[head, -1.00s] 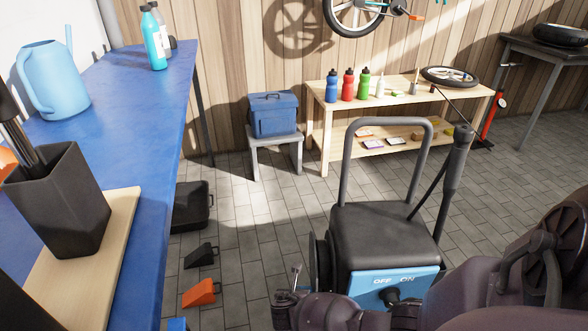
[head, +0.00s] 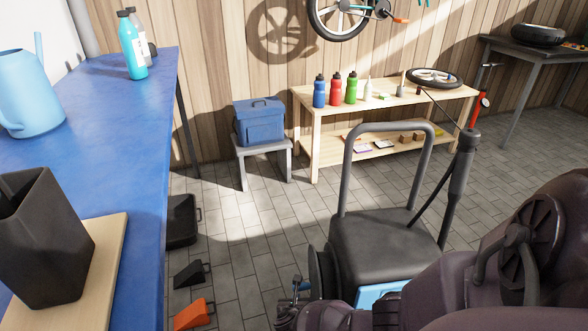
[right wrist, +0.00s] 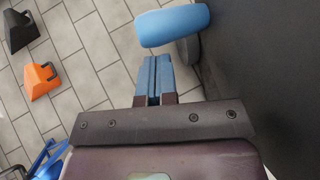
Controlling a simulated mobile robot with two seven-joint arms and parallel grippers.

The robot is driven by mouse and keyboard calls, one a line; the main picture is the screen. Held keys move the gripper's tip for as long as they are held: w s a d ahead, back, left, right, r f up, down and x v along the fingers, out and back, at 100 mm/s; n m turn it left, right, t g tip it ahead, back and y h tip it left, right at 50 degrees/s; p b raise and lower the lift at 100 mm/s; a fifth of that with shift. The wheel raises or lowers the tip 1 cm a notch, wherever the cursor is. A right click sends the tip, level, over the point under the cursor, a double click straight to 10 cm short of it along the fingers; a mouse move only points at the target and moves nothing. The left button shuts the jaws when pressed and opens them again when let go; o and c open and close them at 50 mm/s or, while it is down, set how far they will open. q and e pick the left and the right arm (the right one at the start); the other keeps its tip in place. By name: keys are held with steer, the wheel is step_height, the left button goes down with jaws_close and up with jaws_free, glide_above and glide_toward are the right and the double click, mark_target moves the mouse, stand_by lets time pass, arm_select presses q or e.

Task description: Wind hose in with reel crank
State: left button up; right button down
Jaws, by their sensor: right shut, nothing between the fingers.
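A black pressure washer (head: 372,243) with a grey tubular handle stands on the floor in the head view. The edge of a dark round reel (head: 318,272) shows on its left side. In the right wrist view a blue rounded grip (right wrist: 173,26), apparently the reel crank's, lies just beyond my fingertips, beside the dark machine side. My right gripper (right wrist: 153,62) has its blue fingers shut together with nothing between them, apart from the grip or barely short of it. In the head view my right arm covers much of the washer's front. The wound hose is hidden. My left gripper is not in view.
A spray lance (head: 457,180) with a thin black hose stands at the washer's right. A blue workbench (head: 120,150) fills the left. An orange wedge (head: 195,314) and a black wedge (head: 193,274) lie on the floor between. A wooden shelf (head: 380,97) stands behind.

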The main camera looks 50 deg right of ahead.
steer(key=shift+w+d+r, duration=0.2)
steer(key=shift+w+d, duration=1.1)
steer(key=shift+w, duration=0.15)
